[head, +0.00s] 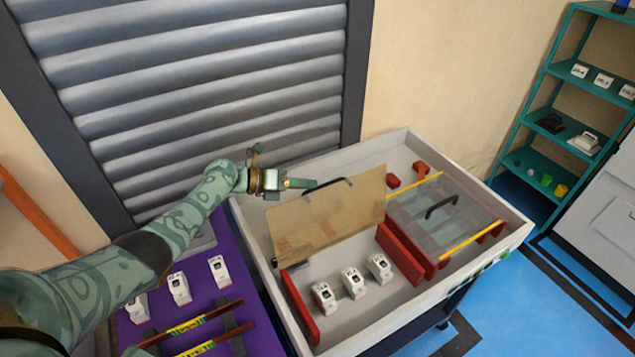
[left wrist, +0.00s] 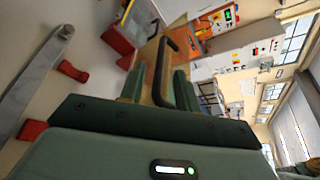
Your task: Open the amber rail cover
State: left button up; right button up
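The amber rail cover (head: 335,220) is a translucent amber panel. It stands raised and tilted above the left part of the open white tray, leaving the space before it uncovered. Its black handle (head: 328,187) is near the top edge. My left gripper (head: 312,184) is at the top left of the cover, beside the handle. In the left wrist view the handle (left wrist: 163,65) runs between the green fingers (left wrist: 160,88), with visible gaps on both sides, so the gripper looks open. My right gripper is not in view.
A clear cover (head: 420,215) with a black handle lies over yellow rails on the right. White breakers (head: 352,283) stand in the tray between red supports (head: 400,252). A purple mat (head: 205,290) with more breakers and bars lies left. A teal shelf (head: 560,90) stands at right.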

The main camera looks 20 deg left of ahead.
pick_arm(q)
jog(key=v, duration=1.1)
jog(key=shift+s+a+p, duration=0.2)
jog(key=shift+a+p, duration=0.15)
jog(key=shift+p, duration=0.1)
